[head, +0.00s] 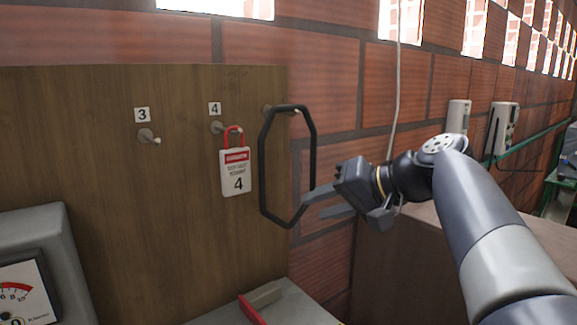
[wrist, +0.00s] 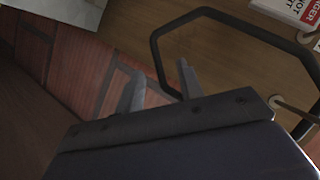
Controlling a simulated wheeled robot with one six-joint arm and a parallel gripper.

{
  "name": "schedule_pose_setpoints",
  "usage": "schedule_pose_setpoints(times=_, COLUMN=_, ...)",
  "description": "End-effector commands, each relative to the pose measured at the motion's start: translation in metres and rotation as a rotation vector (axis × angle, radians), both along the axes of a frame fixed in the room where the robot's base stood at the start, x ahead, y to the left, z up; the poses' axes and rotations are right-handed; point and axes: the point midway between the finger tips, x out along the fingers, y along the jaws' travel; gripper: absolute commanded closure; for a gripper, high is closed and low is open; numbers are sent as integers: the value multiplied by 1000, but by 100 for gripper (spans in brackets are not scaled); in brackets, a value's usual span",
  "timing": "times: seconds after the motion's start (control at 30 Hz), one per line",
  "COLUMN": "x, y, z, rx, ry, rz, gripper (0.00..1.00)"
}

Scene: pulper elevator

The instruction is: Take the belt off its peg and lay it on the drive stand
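The belt (head: 264,165) is a black, roughly hexagonal loop. It hangs from a peg (head: 268,109) at the right edge of a wooden board. My gripper (head: 314,203) is to the right of the belt's lower right side, its two grey fingers apart. The upper fingertip overlaps the belt's edge in the head view. In the wrist view the belt (wrist: 157,55) crosses behind the gap between my fingers (wrist: 158,82); I cannot tell whether they touch it. I cannot identify the drive stand with certainty.
A red padlock with a tag (head: 238,173) marked 4 hangs on the peg left of the belt. Peg 3 (head: 147,137) is bare. A gauge box (head: 38,265) stands lower left. A grey surface with a red-edged piece (head: 254,308) is below. A brick wall (head: 330,120) is behind.

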Motion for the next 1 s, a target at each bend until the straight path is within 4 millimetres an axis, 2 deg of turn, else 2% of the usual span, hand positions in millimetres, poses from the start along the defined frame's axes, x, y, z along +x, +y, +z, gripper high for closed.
schedule_pose_setpoints(times=0.3, x=17, y=31, z=-25, rx=1, ry=4, rz=3, gripper=64)
schedule_pose_setpoints(times=0.63, x=22, y=36, z=-30, rx=-1, ry=2, rz=0, gripper=64)
schedule_pose_setpoints(times=1.0, x=22, y=35, z=-30, rx=-1, ry=2, rz=0, gripper=94)
